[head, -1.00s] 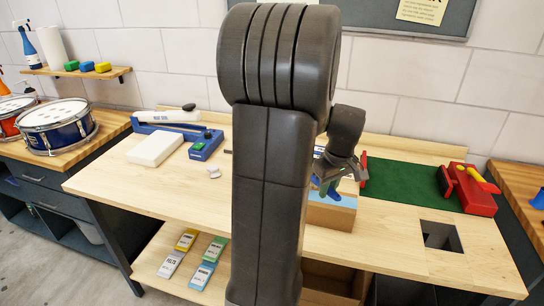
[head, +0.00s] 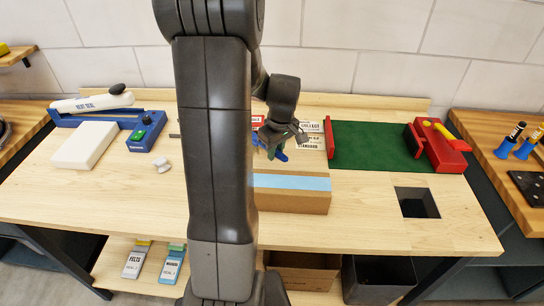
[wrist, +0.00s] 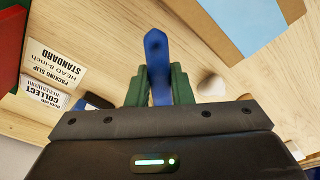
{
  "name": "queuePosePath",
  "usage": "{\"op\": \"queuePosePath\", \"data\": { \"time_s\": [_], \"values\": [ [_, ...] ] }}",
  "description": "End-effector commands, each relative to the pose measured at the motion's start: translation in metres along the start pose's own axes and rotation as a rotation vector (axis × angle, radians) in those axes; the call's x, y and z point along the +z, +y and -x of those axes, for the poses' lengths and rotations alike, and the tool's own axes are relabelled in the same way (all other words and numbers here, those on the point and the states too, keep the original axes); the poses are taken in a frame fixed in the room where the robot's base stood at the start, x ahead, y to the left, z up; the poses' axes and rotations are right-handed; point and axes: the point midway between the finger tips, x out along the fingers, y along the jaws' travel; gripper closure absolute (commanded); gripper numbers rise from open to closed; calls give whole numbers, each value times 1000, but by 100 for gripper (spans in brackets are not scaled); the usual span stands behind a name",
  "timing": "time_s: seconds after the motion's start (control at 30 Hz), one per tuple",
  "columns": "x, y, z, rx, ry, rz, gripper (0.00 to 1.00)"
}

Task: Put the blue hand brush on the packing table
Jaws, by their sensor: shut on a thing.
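The packing table (head: 370,222) is the pale wooden bench across the head view. My gripper (head: 277,147) is over its back middle, behind a cardboard box. In the wrist view my gripper's green fingers (wrist: 159,86) are shut on a blue piece, the blue hand brush (wrist: 156,58). A bit of the brush also shows below the fingers in the head view (head: 281,156). The rest of the brush, including any bristles, is hidden. I cannot tell whether the brush touches the tabletop.
A cardboard box with a blue strip (head: 292,198) stands in front of my gripper. Printed cards (head: 308,143) lie behind it. A green mat (head: 370,147) and red vise-like tool (head: 437,150) are right, near a square hole (head: 417,203). Clear wood lies right of the box.

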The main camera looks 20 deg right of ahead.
Motion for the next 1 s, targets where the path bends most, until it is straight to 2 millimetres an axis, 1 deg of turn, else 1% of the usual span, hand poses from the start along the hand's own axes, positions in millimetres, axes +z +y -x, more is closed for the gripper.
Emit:
{"op": "queuePosePath", "data": {
  "time_s": [0.2,0.3,0.57,1.0],
  "values": [
    [4,0,-28,-2,-1,-2,100],
    [5,0,-34,0,1,-1,100],
    [5,0,-36,1,2,-1,100],
    [7,-1,-50,-2,-1,-1,100]
  ]
}}
